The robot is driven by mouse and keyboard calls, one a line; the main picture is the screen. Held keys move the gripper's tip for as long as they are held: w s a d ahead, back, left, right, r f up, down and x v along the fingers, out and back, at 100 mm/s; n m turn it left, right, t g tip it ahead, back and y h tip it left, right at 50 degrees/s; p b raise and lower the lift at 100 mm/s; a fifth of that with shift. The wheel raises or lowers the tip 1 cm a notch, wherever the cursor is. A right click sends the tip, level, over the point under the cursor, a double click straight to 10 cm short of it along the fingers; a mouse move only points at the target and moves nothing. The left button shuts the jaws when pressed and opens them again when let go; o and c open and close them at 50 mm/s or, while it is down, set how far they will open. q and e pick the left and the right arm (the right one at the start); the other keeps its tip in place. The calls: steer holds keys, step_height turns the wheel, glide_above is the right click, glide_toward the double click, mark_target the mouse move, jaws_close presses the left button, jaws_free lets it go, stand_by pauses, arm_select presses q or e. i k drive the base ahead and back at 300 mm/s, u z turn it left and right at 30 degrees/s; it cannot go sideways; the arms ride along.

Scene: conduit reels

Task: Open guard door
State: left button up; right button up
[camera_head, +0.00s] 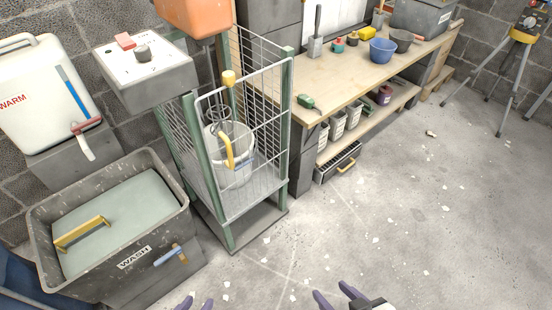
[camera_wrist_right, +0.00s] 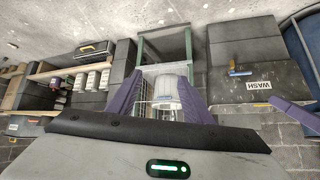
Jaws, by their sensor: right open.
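The guard cage has green posts and white wire mesh. Its guard door (camera_head: 270,122), a white-framed mesh panel, stands across the front and looks shut. A yellow curved handle (camera_head: 229,148) is on the door's left part. Behind the mesh are a whisk and a white bucket (camera_head: 235,172). My left gripper (camera_head: 196,303) is at the bottom edge, its fingertips apart, empty, well short of the cage. My right gripper (camera_head: 335,296) is open and empty, low and right of the cage. In the right wrist view its purple fingers (camera_wrist_right: 160,78) flank the distant bucket (camera_wrist_right: 165,92).
A grey wash tub (camera_head: 185,200) stands left of the cage, below a control box (camera_head: 145,75) and a white container (camera_head: 35,100). An orange mixer head (camera_head: 195,14) hangs above the cage. A wooden workbench (camera_head: 345,75) adjoins it at right. The floor in front is clear except for small scraps.

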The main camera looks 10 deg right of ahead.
mark_target(229, 78)
steer(key=u, duration=2.35)
steer(key=k, duration=0.8)
steer(key=z, duration=0.85)
steer(key=i, duration=0.45)
steer(key=u, duration=0.1)
